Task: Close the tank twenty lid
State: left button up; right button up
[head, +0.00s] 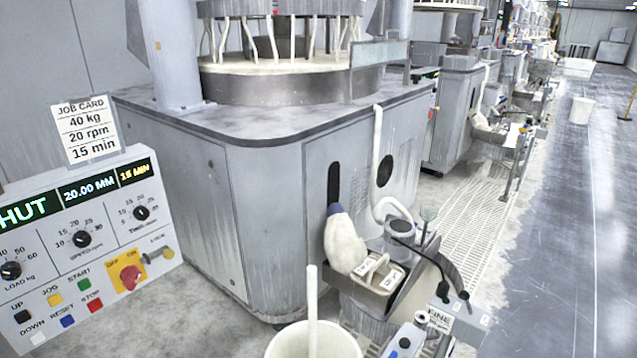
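No label reading twenty can be made out, so I cannot tell which thing is the tank twenty or its lid. Beside the grey machine cabinet (270,180) is a low grey unit with a tray (365,297), a dark round-topped cylinder (398,232) and a dark curved edge. In front of it, at the bottom right, a partly readable label (440,319), seemingly "FINE", sits among small knobs. The lower part of this unit is cut off by the frame. Neither of my grippers is in view.
A white bucket (285,345) with an upright white stick stands at the bottom centre. A control panel (100,240) and a job card (86,129) are at left. A pale bulky bundle (344,243) rests by the tray. The grey aisle floor (555,220) at right is largely clear.

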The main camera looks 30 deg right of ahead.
aim_at(435, 245)
jog(key=z, duration=2.7)
jog(key=i, duration=3.75)
jog(key=u, duration=4.3)
jog(key=i, duration=0.55)
jog(key=u, duration=0.1)
